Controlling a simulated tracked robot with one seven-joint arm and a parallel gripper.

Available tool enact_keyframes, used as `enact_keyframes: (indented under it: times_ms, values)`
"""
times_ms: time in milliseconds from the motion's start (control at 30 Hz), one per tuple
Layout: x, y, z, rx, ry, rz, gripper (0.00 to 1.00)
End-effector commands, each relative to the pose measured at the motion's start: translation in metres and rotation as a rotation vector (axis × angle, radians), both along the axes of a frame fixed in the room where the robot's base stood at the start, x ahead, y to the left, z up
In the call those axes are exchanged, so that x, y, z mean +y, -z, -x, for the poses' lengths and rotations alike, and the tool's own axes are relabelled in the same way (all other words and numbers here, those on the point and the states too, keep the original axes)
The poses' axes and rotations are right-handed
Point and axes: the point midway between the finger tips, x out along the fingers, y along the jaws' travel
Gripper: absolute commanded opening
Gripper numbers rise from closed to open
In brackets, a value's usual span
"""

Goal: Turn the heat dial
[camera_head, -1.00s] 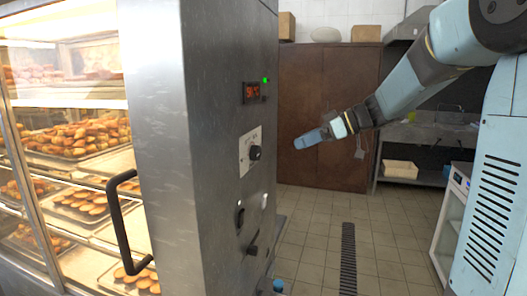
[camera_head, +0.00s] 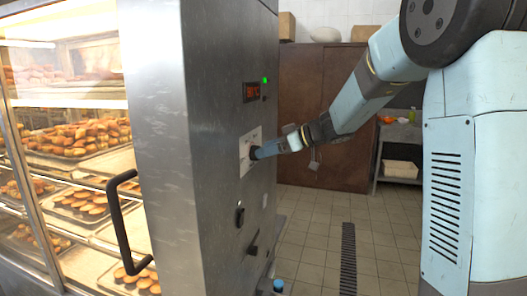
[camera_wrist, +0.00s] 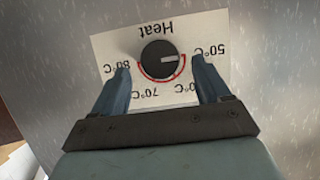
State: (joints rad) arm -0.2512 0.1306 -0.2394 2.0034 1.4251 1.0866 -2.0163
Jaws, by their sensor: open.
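The heat dial (camera_wrist: 160,60) is a round black knob with a light pointer line, on a white plate (camera_wrist: 112,44) marked "Heat" with temperatures and a red arc. The plate shows upside down in the wrist view, and the pointer line points right, toward the 50°C side. My gripper (camera_wrist: 163,80) is open, with one blue finger on each side of the dial's lower part in the picture. In the head view my gripper (camera_head: 262,152) is at the plate (camera_head: 244,160) and hides most of the dial. I cannot tell whether the fingers touch the knob.
The dial is on the steel side panel (camera_head: 215,100) of a glass-fronted cabinet with pastry trays (camera_head: 80,140). A red display (camera_head: 251,92) and green light (camera_head: 265,81) sit above it; a switch (camera_head: 240,216) and black knob (camera_head: 252,250) sit below. A black handle (camera_head: 120,225) sticks out in front.

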Motion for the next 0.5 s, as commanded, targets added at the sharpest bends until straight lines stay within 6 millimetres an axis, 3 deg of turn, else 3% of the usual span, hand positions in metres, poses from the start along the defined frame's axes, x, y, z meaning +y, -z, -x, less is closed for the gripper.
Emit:
enact_keyframes:
  times_ms: [200, 500]
  values:
    - [0.015, 0.007, -0.005, 0.0, 0.0, 0.001, 0.76]
    - [0.017, 0.007, -0.007, 0.0, 0.001, 0.0, 0.76]
